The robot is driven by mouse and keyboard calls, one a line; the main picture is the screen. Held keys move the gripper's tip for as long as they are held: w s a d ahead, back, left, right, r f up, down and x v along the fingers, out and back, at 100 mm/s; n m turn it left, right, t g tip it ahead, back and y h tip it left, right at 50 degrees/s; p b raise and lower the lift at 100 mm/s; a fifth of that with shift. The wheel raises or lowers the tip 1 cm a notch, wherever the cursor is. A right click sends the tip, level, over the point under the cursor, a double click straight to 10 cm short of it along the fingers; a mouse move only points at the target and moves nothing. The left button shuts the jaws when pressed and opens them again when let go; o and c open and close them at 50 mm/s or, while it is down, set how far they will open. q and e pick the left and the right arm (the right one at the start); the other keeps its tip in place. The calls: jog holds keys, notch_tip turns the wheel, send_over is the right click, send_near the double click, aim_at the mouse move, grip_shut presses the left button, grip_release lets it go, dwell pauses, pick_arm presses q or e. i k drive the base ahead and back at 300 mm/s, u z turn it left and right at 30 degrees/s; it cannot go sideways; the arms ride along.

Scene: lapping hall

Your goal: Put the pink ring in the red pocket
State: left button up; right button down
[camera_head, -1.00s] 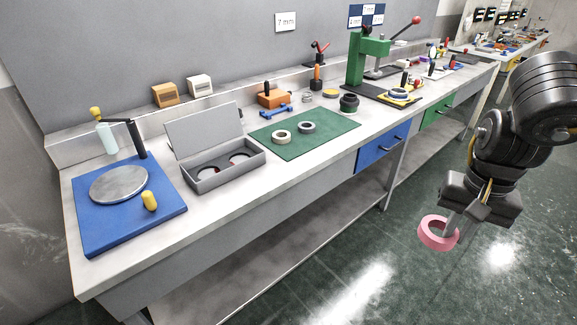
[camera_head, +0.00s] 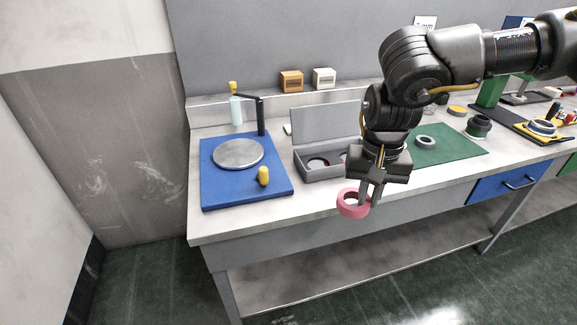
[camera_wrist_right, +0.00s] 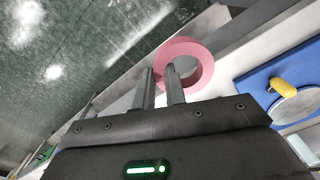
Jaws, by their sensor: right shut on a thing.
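The pink ring (camera_head: 350,211) is held by one side of its wall in my right gripper (camera_head: 369,197), in front of the bench's front edge. In the right wrist view the fingers (camera_wrist_right: 161,85) are shut on the pink ring (camera_wrist_right: 204,58), whose hole stays open beside them. The grey case (camera_head: 311,175) stands on the bench behind the gripper, lid up. Its dark insert shows round pockets with some red in them. I cannot tell which one is the red pocket, as my right arm covers the case's right part. My left gripper is not in view.
A blue board (camera_head: 222,194) with a metal disc (camera_head: 238,153) and a yellow knob (camera_head: 263,176) lies left of the case. A green mat (camera_head: 455,144) with a grey ring (camera_head: 426,142) lies to the right. Bare bench top (camera_head: 306,201) shows before the case.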

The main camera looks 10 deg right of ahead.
aim_at(319, 166)
jog(key=i, duration=1)
